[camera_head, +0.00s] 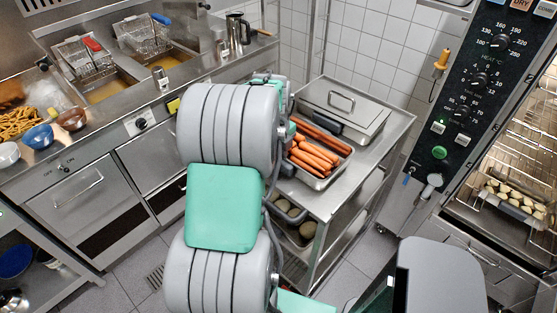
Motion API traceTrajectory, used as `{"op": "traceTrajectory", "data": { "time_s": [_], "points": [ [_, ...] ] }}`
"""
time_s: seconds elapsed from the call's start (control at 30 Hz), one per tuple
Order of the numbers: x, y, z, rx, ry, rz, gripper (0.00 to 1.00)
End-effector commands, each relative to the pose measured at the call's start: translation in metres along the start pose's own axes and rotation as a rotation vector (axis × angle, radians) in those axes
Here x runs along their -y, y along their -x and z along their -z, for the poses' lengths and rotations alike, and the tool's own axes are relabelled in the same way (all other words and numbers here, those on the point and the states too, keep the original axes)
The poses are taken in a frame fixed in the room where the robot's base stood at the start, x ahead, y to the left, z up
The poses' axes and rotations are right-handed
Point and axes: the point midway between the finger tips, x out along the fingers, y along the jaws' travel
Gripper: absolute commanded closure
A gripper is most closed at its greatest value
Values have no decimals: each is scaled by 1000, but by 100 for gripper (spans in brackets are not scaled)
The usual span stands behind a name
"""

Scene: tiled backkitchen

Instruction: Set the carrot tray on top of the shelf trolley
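The carrot tray (323,183) is a metal pan full of orange carrots. It shows at the top of the shelf trolley (346,197), toward its left side and in front of a lidded steel pan. Its left part is hidden behind my arm. I cannot tell whether it rests on the trolley top or is just above it. My grey and teal arm stands in the middle of the view, and its far end reaches behind itself beside the tray. My gripper's fingers are hidden, so no grip on the tray can be seen.
The lidded steel pan (341,104) takes up the back of the trolley top. A pan of round brown items (306,229) sits on a lower shelf. Fryers (105,92) line the left, and an open oven (500,215) stands right. Some trolley top is bare right of the carrots.

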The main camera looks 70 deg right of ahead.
Motion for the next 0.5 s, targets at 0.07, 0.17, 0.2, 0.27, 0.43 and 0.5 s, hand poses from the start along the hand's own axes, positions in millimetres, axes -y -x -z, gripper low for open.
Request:
{"op": "traceTrajectory", "data": {
  "time_s": [0.07, 0.17, 0.2, 0.27, 0.43, 0.5],
  "points": [
    [1, -2, -1, 2, 0, 4, 100],
    [0, -2, 0, 0, 0, 0, 69],
    [0, -2, 0, 0, 0, 0, 66],
    [0, -2, 0, 0, 0, 0, 61],
    [0, -2, 0, 0, 0, 0, 54],
    [0, -2, 0, 0, 0, 0, 54]
  ]
}}
